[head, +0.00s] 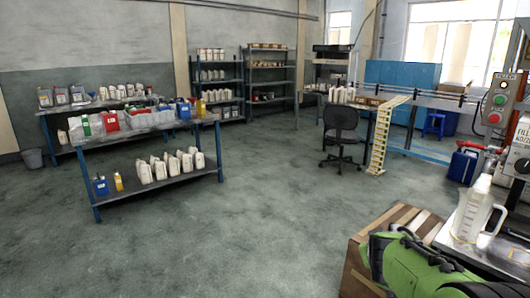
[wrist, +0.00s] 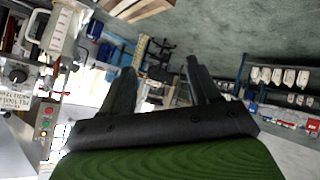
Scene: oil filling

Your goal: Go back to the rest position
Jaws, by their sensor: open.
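My gripper (wrist: 160,66) is open in the wrist view, its two black fingers spread apart with nothing between them. The wrist view is turned over, with the floor at the top. In the head view my green arm end (head: 415,265) is at the lower right, in front of a slatted wooden crate. The fingers are hard to make out there. A translucent measuring jug (head: 474,210) with a handle stands upright on the metal bench, apart from my gripper. The jug also shows in the wrist view (wrist: 62,30) at upper left.
The metal bench (head: 495,250) and a control box with red and green buttons (head: 499,100) are at right. The slatted wooden crate (head: 408,217) stands beside the bench. A black chair (head: 341,135) and a shelf table (head: 150,185) with bottles stand farther off. The middle floor is clear.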

